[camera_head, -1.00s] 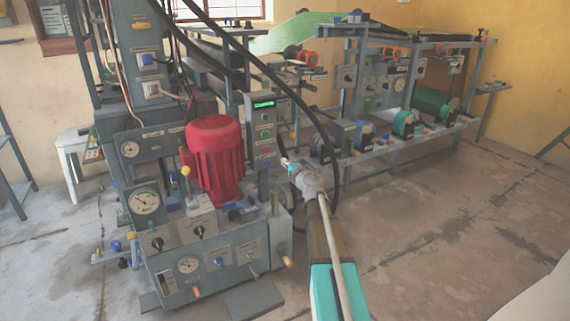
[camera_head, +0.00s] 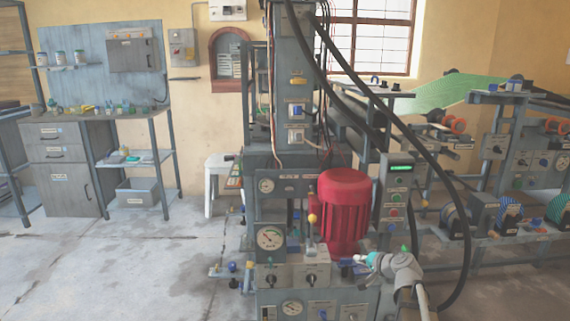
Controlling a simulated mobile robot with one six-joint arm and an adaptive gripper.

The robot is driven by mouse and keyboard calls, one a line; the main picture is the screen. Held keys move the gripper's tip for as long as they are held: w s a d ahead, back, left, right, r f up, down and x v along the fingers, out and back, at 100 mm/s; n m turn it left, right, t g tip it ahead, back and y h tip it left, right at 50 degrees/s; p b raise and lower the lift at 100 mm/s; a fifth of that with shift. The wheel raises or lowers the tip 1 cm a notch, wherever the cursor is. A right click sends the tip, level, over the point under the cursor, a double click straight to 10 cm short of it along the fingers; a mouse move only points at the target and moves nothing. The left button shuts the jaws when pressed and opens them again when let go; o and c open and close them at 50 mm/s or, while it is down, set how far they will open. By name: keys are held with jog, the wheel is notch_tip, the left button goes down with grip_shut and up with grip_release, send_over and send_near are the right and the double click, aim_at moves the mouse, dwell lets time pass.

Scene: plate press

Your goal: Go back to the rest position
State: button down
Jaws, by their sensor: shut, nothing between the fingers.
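My gripper (camera_head: 362,258) is at the lower right of the head camera view, at the end of my grey and teal arm, and its small fingers look shut and empty. The rest of my arm runs out of the bottom edge of the view.
Black hoses (camera_head: 440,170) hang in an arc right of the press, close to my arm. A workbench with drawers (camera_head: 66,180) stands at the left, a white stool (camera_head: 219,168) behind the press. A rack with reels (camera_head: 508,215) is at the right. The left floor is clear.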

jog(key=s+a+f+n+g+h+p, duration=0.2)
jog(key=s+a+f+n+g, duration=0.2)
jog(key=s+a+g, duration=0.45)
jog(key=s+d+f+n+g+h+p, duration=0.1)
jog(key=s+n+g+h+p, duration=0.2)
jog(key=s, duration=1.2)
notch_tip(320, 180, up, 38)
jog(key=h+p, duration=0.1)
jog(key=p, duration=3.6)
jog(key=shift+w+d+h+p, duration=0.2)
jog(key=shift+h+p, duration=0.1)
jog(key=shift+p, duration=0.1)
jog(key=c, duration=1.4)
grip_release()
jog(key=shift+t, duration=0.25)
